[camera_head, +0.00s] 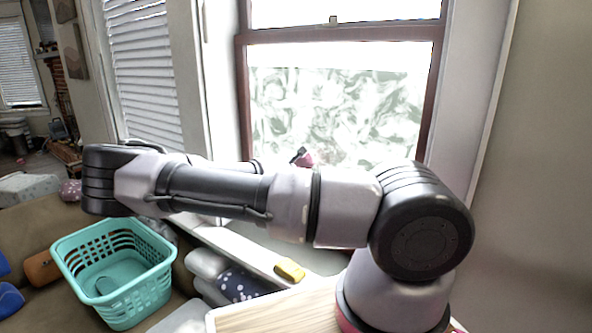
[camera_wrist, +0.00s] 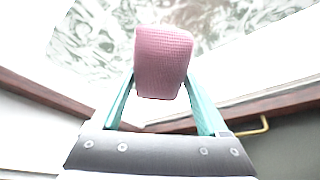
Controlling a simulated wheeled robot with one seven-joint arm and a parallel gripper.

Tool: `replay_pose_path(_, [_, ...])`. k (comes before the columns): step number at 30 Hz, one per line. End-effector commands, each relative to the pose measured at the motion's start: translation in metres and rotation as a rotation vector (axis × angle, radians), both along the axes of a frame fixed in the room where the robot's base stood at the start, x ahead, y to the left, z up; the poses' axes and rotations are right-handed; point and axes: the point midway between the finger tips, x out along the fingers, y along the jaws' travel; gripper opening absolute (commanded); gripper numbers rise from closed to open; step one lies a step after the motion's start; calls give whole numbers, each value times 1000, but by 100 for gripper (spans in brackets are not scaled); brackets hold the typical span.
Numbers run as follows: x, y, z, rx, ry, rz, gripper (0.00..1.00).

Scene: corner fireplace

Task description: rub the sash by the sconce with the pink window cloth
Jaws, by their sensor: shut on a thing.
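The pink window cloth (camera_wrist: 163,60), a textured block-like pad, is held between the teal fingers of my gripper (camera_wrist: 163,88) in the wrist view. In the head view a small part of the pink cloth (camera_head: 307,160) shows above my arm, in front of the window. The window sash (camera_head: 437,95) has a brown frame, and its lower pane (camera_head: 340,108) carries whitish, streaky smears. The pane also fills the top of the wrist view (camera_wrist: 95,35). I cannot tell whether the cloth touches the glass. My arm hides the sash's lower edge. No sconce is in view.
A teal basket (camera_head: 118,270) stands at lower left. A yellow block (camera_head: 290,270) lies on the sill ledge, near folded cloths (camera_head: 240,285). A wooden top (camera_head: 265,312) is in front. A brass handle (camera_wrist: 252,133) sits on the lower rail.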

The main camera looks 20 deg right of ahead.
Motion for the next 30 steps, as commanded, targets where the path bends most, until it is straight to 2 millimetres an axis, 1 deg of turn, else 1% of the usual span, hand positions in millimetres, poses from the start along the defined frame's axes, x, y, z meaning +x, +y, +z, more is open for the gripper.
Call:
replay_pose_path(17, [0,-1,0,0,0,0,33])
replay_pose_path(30, [5,-8,0,0,0,-1,33])
